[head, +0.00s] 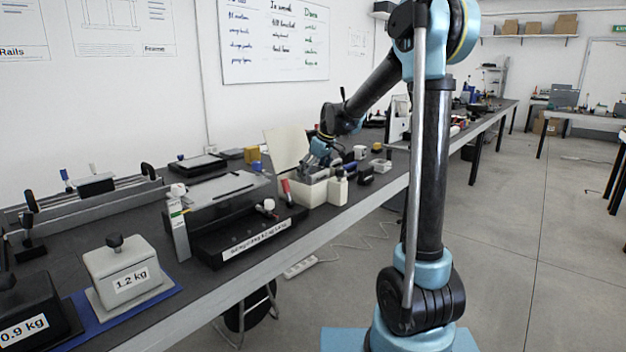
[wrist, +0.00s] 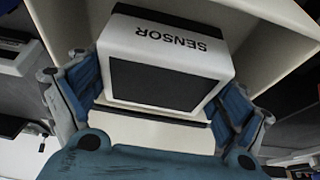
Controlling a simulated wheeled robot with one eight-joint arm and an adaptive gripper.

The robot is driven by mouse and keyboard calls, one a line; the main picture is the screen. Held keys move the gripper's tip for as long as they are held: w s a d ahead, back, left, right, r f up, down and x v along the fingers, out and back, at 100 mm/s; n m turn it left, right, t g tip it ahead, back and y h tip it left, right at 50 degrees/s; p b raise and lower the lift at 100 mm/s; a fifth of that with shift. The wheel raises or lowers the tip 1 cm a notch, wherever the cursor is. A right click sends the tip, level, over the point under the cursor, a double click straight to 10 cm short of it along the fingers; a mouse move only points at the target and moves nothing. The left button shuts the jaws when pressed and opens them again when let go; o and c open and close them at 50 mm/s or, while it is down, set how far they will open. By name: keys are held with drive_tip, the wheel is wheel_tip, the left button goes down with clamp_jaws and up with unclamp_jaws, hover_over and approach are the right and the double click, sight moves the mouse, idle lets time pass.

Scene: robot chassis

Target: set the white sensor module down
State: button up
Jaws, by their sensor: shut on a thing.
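The white sensor module (wrist: 168,62) fills the middle of the wrist view, with "SENSOR" on its white top and a dark front face. My gripper (wrist: 160,100) has its blue fingers on both sides of it, shut on it. Cream walls of a box (wrist: 270,52) surround the module's back and right side, and a pale surface shows under its front. In the head view my gripper (head: 319,157) is low over the cream open-topped box (head: 312,192), beside a raised cream panel (head: 287,149). I cannot tell whether the module touches the box floor.
A black labelled tray (head: 255,238) lies to the left. Weights (head: 125,272) stand at the near left. The bench's front edge runs close by.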

drive_tip(key=shift+f, duration=0.9)
drive_tip(key=shift+f, duration=0.45)
drive_tip(key=o, duration=1)
drive_tip(key=shift+c, duration=0.2)
drive_tip(key=shift+r, duration=0.15)
